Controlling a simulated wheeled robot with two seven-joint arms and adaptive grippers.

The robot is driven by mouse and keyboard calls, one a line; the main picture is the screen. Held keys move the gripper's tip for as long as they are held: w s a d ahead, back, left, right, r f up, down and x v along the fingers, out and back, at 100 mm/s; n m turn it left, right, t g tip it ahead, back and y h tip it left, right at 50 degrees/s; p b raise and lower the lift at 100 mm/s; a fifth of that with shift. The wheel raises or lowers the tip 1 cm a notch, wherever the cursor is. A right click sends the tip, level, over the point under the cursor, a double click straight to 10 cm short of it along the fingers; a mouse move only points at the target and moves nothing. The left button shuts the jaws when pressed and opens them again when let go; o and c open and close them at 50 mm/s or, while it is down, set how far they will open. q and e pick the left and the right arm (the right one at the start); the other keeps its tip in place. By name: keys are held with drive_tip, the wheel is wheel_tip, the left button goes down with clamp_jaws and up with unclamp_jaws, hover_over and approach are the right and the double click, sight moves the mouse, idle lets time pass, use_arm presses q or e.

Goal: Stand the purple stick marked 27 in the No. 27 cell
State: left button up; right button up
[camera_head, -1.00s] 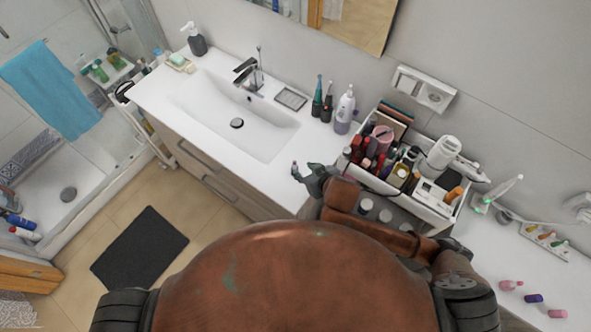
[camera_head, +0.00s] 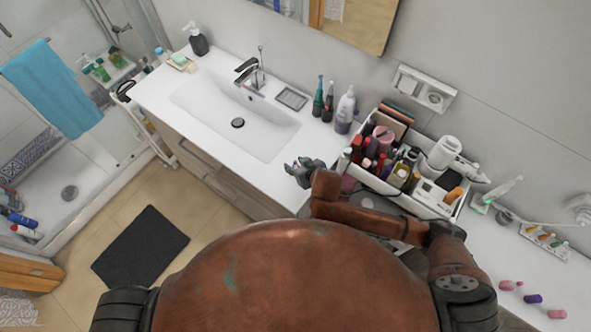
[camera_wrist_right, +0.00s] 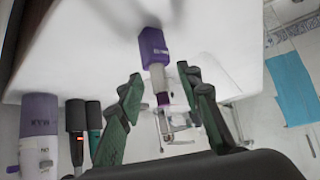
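A purple stick (camera_wrist_right: 152,48) with a purple base, pale body and dark tip is between the fingers of my right gripper (camera_wrist_right: 160,75) in the right wrist view. Gaps show on both sides of it, so the fingers look open around it. Its marking is too small to read. It seems upright over the white counter; whether its base touches is unclear. In the head view my right gripper (camera_head: 296,168) is near the counter's front edge and mostly hides the stick. A tray with cells (camera_head: 562,254) holds several coloured sticks at the right; its numbers are unreadable. My left gripper is out of view.
Another purple stick (camera_head: 533,298) lies between two pink ones (camera_head: 511,286) at the lower right. A full white organiser (camera_head: 437,207) stands right of my gripper. A lotion bottle (camera_head: 345,110) and dark toothbrush-like items (camera_head: 318,98) stand behind. The sink (camera_head: 235,115) is left.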

drive_tip(key=shift+c, duration=0.7)
clamp_jaws()
